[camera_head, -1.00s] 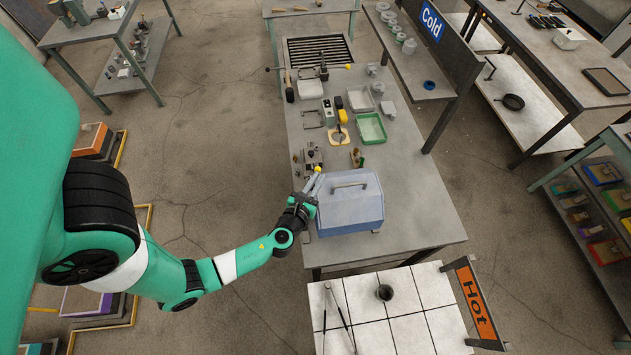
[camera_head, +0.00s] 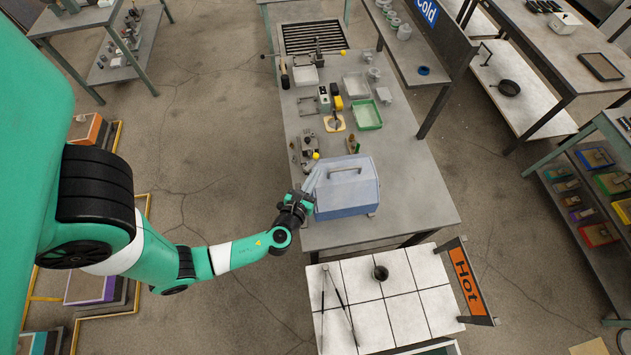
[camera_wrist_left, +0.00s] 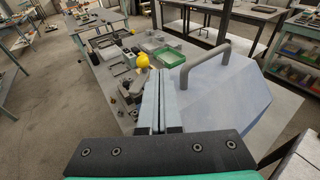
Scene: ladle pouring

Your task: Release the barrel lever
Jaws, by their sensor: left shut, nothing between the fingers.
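The barrel lever appears as a yellow ball knob (camera_head: 316,155) just beyond my left gripper's fingertips; its rod is hard to make out. The knob also shows in the left wrist view (camera_wrist_left: 143,60), just past the tips and slightly left. My left gripper (camera_head: 318,171) is shut and empty, its two pale fingers pressed together in the left wrist view (camera_wrist_left: 161,78). I see no grip on the knob; whether a tip touches it I cannot tell. My right gripper is not in view.
A blue-grey box with a handle (camera_head: 345,192) stands close to the right of the left gripper. Small metal fixtures (camera_head: 309,143) and a green tray (camera_head: 366,114) lie farther along the bench. A white tiled table (camera_head: 390,300) with a Hot sign stands nearer.

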